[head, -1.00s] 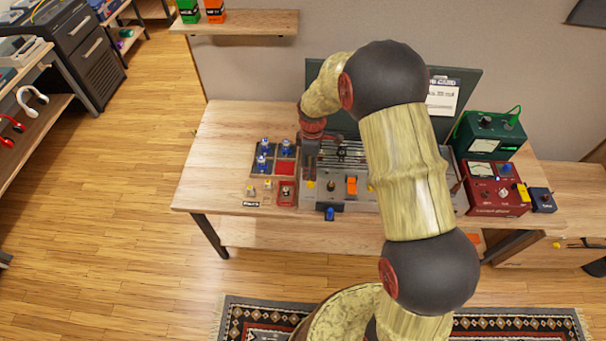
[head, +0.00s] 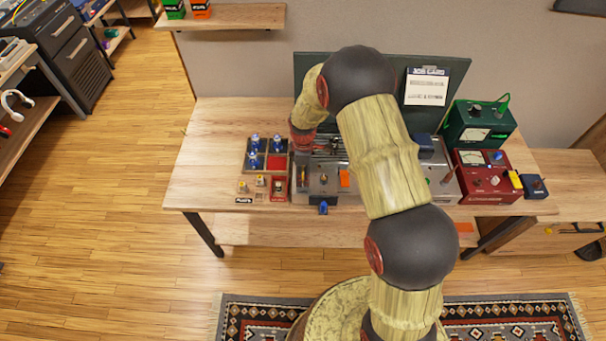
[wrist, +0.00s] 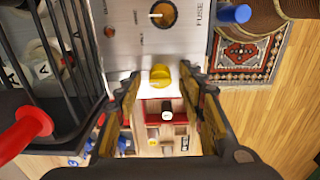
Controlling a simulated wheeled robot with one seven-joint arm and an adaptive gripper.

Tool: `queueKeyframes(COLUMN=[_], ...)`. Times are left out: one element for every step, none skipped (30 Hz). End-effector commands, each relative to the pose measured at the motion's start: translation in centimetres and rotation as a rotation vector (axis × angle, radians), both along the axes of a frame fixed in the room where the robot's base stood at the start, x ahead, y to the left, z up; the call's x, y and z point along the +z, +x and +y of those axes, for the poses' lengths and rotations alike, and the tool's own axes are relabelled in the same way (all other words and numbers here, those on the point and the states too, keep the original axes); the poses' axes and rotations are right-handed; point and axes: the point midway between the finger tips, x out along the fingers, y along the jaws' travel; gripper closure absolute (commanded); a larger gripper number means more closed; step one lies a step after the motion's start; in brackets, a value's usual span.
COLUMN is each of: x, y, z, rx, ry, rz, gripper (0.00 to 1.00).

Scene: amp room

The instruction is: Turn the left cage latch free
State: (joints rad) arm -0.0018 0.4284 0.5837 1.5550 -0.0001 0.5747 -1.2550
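The left cage latch (wrist: 160,75) is a small yellow knob at the edge of the amp's silver panel (wrist: 125,18) in the wrist view. My gripper (wrist: 159,82) is open, with one finger on each side of the latch and gaps visible between. It is empty; whether either finger touches the latch is not clear. The cage (wrist: 72,45) of dark bars is at the left of the wrist view, with pale lettered parts behind it. In the head view my arm hides much of the amp, and the latch cannot be made out there.
A tray with blue-topped tubes (head: 256,141) stands left of the amp on the bench (head: 205,150). Red (head: 483,184) and green (head: 478,124) meters stand at the right. The bench's left end is clear.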

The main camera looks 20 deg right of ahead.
Motion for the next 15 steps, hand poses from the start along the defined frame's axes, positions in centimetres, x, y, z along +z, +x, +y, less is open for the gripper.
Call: queueKeyframes(x=[0.03, 0.03, 0.03, 0.03, 0.04, 0.04, 0.04, 0.04, 0.04, 0.04, 0.04, 0.05, 0.05, 0.05, 0.05], y=[0.01, 0.01, 0.01, 0.01, 0.01, 0.01, 0.01, 0.01, 0.01, 0.01, 0.01, 0.01, 0.01, 0.01, 0.01], z=[0.00, 0.00, 0.00, 0.00, 0.00, 0.00, 0.00, 0.00, 0.00, 0.00, 0.00, 0.00, 0.00, 0.00, 0.00], rx=[0.000, 0.000, 0.000, 0.000, 0.000, 0.000, 0.000, 0.000, 0.000, 0.000, 0.000, 0.000, 0.000, 0.000, 0.000], ry=[0.000, 0.000, 0.000, 0.000, 0.000, 0.000, 0.000, 0.000, 0.000, 0.000, 0.000, 0.000, 0.000, 0.000, 0.000], rz=[0.000, 0.000, 0.000, 0.000, 0.000, 0.000, 0.000, 0.000, 0.000, 0.000, 0.000, 0.000, 0.000, 0.000, 0.000], gripper=[0.61, 0.61, 0.61, 0.62, 0.64, 0.66, 0.68, 0.70, 0.72, 0.74, 0.75, 0.78, 0.79, 0.81, 0.83])
